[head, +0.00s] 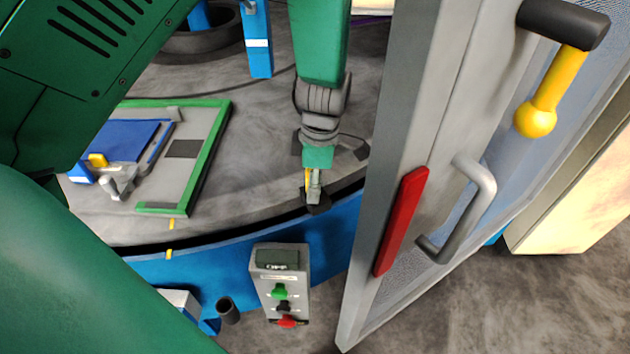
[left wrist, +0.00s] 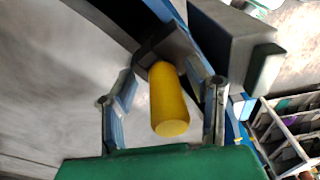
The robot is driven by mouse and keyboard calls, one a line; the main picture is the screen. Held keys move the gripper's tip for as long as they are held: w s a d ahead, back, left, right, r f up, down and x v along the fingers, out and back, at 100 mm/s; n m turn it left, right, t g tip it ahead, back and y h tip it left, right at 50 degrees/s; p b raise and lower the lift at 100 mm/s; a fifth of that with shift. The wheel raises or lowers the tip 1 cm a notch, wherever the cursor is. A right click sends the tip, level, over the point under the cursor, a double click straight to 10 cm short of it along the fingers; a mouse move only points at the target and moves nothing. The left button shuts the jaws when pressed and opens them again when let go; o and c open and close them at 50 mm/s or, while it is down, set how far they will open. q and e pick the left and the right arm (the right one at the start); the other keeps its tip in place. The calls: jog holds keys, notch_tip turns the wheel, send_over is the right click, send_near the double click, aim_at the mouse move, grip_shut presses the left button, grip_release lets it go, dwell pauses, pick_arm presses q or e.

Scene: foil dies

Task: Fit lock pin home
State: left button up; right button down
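The yellow lock pin (left wrist: 170,100) is a thick rounded cylinder standing out of a dark bracket (left wrist: 165,42) at the rim of the round table. In the head view, a thin strip of the pin (head: 308,183) shows beside my fingers. My left gripper (head: 314,188) points down at the table's front rim. In the left wrist view, its two blue-grey fingers (left wrist: 160,90) stand on either side of the pin, with gaps visible, so it looks open around it. How deep the pin sits in the bracket is hidden. My right gripper is not in view.
A grey mesh door (head: 420,110) with a red strip, grey handle and yellow-knobbed lever stands close right. A button box (head: 280,285) is below the rim. A green-framed fixture (head: 217,135) lies on the table. A divided crate (left wrist: 285,135) shows in the wrist view.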

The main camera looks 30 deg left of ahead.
pick_arm(q)
jog(key=shift+r, duration=0.15)
notch_tip(320, 180, up, 12)
jog(key=w, duration=0.1)
jog(key=shift+d+f, duration=0.25)
jog(key=shift+d, duration=0.05)
dwell(0.5)
jog(key=shift+s, duration=0.1)
